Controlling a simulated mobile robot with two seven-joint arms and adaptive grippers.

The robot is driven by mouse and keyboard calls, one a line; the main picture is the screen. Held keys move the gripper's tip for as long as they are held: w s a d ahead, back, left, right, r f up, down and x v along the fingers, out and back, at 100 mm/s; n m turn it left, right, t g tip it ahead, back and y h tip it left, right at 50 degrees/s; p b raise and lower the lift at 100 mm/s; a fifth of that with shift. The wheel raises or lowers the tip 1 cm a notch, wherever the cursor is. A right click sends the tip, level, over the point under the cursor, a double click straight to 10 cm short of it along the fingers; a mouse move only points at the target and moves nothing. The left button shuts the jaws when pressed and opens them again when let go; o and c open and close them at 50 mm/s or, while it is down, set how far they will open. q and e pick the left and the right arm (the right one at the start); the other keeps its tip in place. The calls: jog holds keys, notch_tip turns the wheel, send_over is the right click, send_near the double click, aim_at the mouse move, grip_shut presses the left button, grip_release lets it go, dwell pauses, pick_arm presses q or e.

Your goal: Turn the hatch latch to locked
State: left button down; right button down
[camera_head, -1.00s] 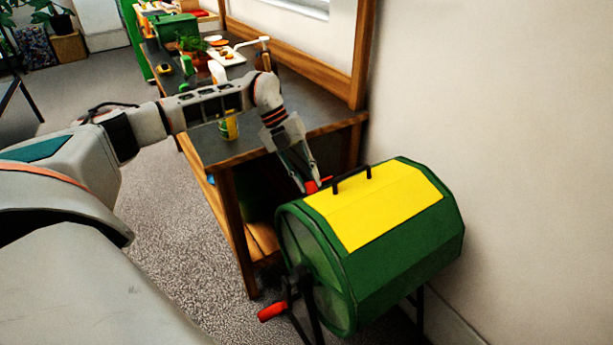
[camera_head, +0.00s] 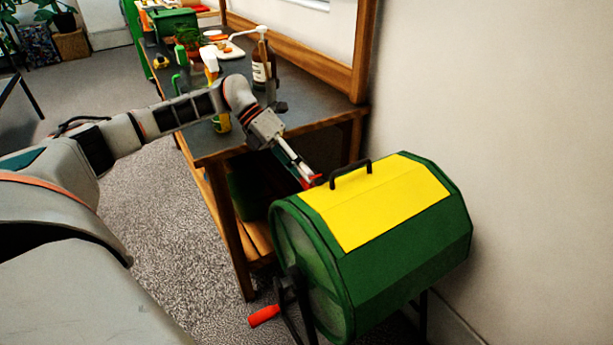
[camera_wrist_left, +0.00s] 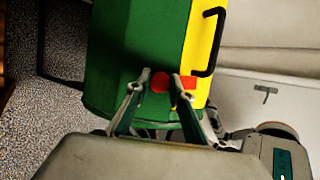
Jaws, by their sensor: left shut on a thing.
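The green drum (camera_head: 405,275) stands on dark legs, with a yellow hatch (camera_head: 385,205) on top. A small red latch (camera_head: 317,180) sits at the hatch's far edge, partly hidden by my gripper in the head view. My left gripper (camera_head: 307,178) reaches down to it from the left, shut on the latch. In the left wrist view, a round red part of the latch (camera_wrist_left: 160,84) lies between the fingertips, and a red piece shows beside the right finger at the yellow hatch's edge (camera_wrist_left: 195,65). My right gripper is not in view.
A black handle (camera_head: 350,172) rises from the hatch near the latch. A red-ended crank (camera_head: 264,316) sticks out at the drum's left end. A wooden-framed workbench (camera_head: 300,118) with a pump bottle (camera_head: 263,66) stands behind, and a wall (camera_head: 500,120) is close on the right.

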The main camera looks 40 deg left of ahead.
pick_arm(q)
jog(key=shift+f+m+b, duration=0.2)
jog(key=shift+m+b, duration=0.3)
jog(key=shift+m, duration=0.2)
jog(key=shift+r+h, duration=0.1)
jog(key=shift+h, duration=0.2)
pick_arm(e)
jog(key=shift+w+a+r, duration=0.25)
jog(key=shift+w+a, duration=0.1)
jog(key=shift+w, duration=0.1)
pick_arm(q)
jog(key=shift+r, duration=0.1)
pick_arm(e)
jog(key=shift+a, duration=0.1)
pick_arm(q)
jog(key=c, duration=1.8)
grip_release()
notch_tip(320, 180, up, 10)
